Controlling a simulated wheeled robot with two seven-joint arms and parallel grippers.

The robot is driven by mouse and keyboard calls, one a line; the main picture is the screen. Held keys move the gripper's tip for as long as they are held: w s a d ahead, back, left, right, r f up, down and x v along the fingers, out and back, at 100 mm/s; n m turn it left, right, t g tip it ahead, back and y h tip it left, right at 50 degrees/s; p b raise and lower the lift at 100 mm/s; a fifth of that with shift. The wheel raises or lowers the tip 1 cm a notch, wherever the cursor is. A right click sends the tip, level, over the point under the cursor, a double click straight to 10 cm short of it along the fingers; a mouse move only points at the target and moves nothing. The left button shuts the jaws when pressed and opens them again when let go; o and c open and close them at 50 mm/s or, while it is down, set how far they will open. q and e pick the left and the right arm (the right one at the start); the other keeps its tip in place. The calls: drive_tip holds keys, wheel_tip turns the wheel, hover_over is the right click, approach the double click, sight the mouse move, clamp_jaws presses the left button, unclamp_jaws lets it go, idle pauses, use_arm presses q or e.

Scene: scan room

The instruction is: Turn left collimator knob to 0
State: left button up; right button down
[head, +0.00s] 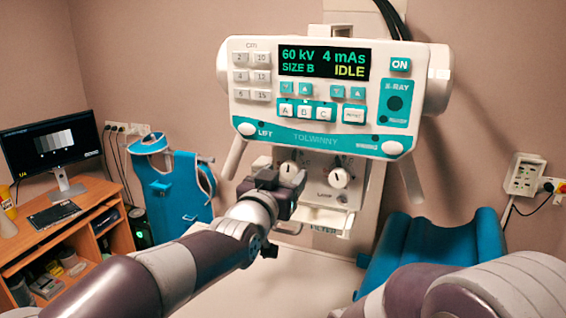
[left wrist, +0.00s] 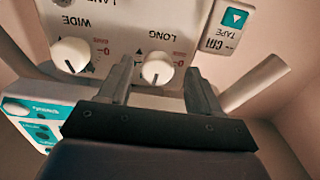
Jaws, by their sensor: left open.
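The collimator panel below the console has two white knobs. The left knob (head: 288,170) is partly hidden by my left gripper in the head view. In the left wrist view, where the lettering is upside down, it is the knob (left wrist: 157,68) marked LONG, with a short dark pointer line and a scale with a 0 beside it. The right knob (head: 340,178) is marked WIDE in the left wrist view (left wrist: 71,55). My left gripper (head: 284,184) is open in front of the left knob, its fingers on either side of it in the picture; contact is not clear. My right gripper is out of view.
The console (head: 325,95) with display and buttons hangs just above the knobs, with handles (head: 408,180) jutting down. A teal cradle (head: 425,245) is at right. A desk (head: 75,235) with a monitor (head: 52,145) and a teal apron (head: 175,195) are at left.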

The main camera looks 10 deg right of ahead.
use_arm(q)
drive_tip(key=shift+w+d, duration=0.1)
drive_tip(key=shift+d, duration=0.3)
drive_tip(key=shift+a, duration=0.1)
